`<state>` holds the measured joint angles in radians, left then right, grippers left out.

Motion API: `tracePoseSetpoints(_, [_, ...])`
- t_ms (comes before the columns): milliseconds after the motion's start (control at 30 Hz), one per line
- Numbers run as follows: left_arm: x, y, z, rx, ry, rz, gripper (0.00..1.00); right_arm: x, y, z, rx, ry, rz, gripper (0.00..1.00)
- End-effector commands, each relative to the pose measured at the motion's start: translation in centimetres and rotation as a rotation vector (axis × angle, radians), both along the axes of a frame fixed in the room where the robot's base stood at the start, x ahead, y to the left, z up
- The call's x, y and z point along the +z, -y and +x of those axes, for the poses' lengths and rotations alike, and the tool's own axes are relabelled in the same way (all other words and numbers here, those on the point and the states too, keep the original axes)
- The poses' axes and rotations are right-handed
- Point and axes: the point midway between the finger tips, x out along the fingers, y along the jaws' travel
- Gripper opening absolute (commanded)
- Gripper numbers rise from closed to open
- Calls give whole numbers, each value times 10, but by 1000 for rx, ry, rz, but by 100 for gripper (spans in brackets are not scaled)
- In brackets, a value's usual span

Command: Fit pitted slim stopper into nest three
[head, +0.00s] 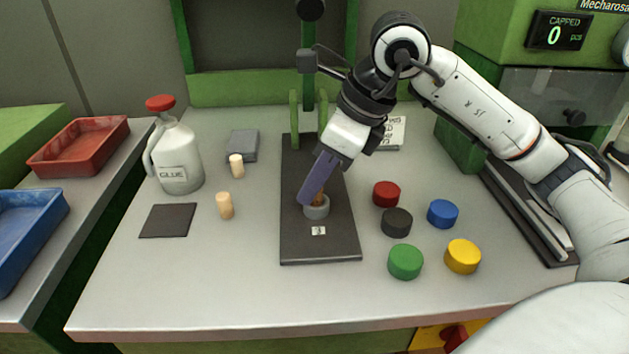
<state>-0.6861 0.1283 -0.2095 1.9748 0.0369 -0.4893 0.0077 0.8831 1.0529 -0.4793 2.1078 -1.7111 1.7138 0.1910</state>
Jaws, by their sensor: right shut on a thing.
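My right gripper (312,192) reaches down over the dark board (300,250) in the middle of the table. It is shut on a brownish stopper (320,199), mostly hidden by the fingers. The stopper is at the mouth of a grey ring-shaped nest (317,212); I cannot tell how deep it sits. A small white label (318,230) lies in front of the nest, its mark too small to read. Two pale slim stoppers stand upright to the left, one farther back (236,166) and one nearer (225,206). Pits on any stopper are too small to see. My left gripper is not in view.
A glue jug (175,158), a dark square mat (168,220) and a grey pad (242,145) are on the left. Several coloured caps, including a black one (397,222), stand right of the board. Red (78,160) and blue (20,270) trays are far left. The front table is clear.

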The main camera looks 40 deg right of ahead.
Motion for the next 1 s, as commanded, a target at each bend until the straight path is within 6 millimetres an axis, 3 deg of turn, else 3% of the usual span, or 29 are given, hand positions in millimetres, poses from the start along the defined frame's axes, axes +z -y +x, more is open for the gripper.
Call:
tracePoseSetpoints(33, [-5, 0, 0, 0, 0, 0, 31, -47, 2, -16, 11, -121, -49, 0])
tracePoseSetpoints(100, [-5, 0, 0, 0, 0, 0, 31, -47, 2, -17, 11, -121, -49, 0])
tracePoseSetpoints(133, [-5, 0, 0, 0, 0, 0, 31, -47, 2, -17, 11, -121, -49, 20])
tracePoseSetpoints(200, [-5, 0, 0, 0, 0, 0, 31, -47, 2, -16, 10, -121, -48, 32])
tracePoseSetpoints(367, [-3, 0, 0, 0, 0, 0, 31, -44, 3, -17, 10, -118, -49, 33])
tracePoseSetpoints(567, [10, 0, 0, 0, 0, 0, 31, -20, 4, -17, 12, -98, -43, 33])
tracePoseSetpoints(1000, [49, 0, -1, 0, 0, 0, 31, 63, 6, -19, 17, -10, -15, 37])
